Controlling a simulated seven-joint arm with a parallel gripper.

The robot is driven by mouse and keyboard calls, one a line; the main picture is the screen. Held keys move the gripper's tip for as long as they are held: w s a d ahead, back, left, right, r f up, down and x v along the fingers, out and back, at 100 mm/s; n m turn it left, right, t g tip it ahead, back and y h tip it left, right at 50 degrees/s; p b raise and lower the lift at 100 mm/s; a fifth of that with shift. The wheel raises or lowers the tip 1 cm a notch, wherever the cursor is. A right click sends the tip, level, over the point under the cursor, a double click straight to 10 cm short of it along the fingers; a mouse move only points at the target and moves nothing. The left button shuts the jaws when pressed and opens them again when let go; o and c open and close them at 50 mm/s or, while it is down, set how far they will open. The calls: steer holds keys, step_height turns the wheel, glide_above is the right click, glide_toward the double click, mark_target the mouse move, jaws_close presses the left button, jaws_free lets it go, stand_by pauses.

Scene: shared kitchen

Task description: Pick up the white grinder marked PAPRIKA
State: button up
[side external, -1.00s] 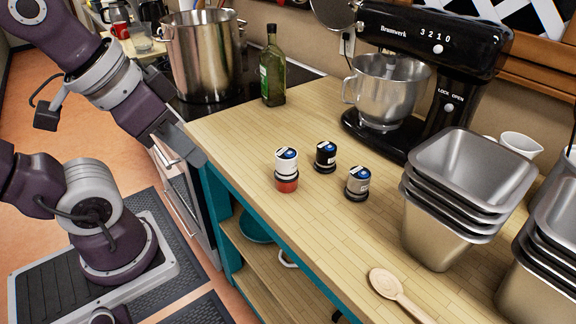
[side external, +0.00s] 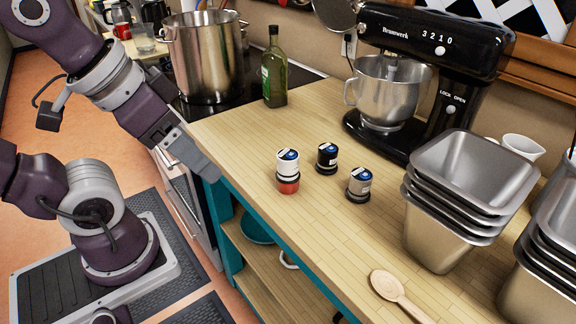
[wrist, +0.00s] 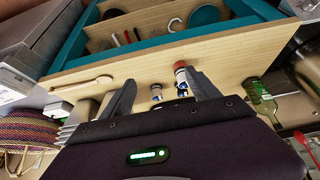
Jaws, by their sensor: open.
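A white grinder with a red lower part (side external: 288,165) stands upright on the wooden counter; the writing on its label is too small to read. A black grinder (side external: 326,158) stands behind it to the right, and a grey one (side external: 359,185) stands to its right. My gripper (side external: 212,172) is at the counter's left edge, left of the white grinder and apart from it. In the wrist view my gripper (wrist: 162,79) is open and empty, with the white grinder (wrist: 181,75) beyond the fingers near the right fingertip. The other grinders are partly hidden behind the gripper body there.
A green bottle (side external: 274,68) and a steel pot (side external: 204,58) stand at the back left. A black stand mixer (side external: 432,40) is behind the grinders. Stacked metal tins (side external: 440,238) are at right, and a wooden spoon (side external: 386,284) lies in front. Counter around the grinders is clear.

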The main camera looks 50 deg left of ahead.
steer(key=n+g, duration=0.5)
steer(key=n, duration=1.8)
glide_above(288, 153)
steer(key=f, duration=0.8)
steer(key=shift+a, duration=0.3)
steer(key=shift+g, duration=0.3)
steer(key=f, duration=0.6)
steer(key=shift+d+f, duration=0.25)
steer(key=shift+d, duration=0.05)
steer(key=shift+f, duration=0.4)
jaws_close()
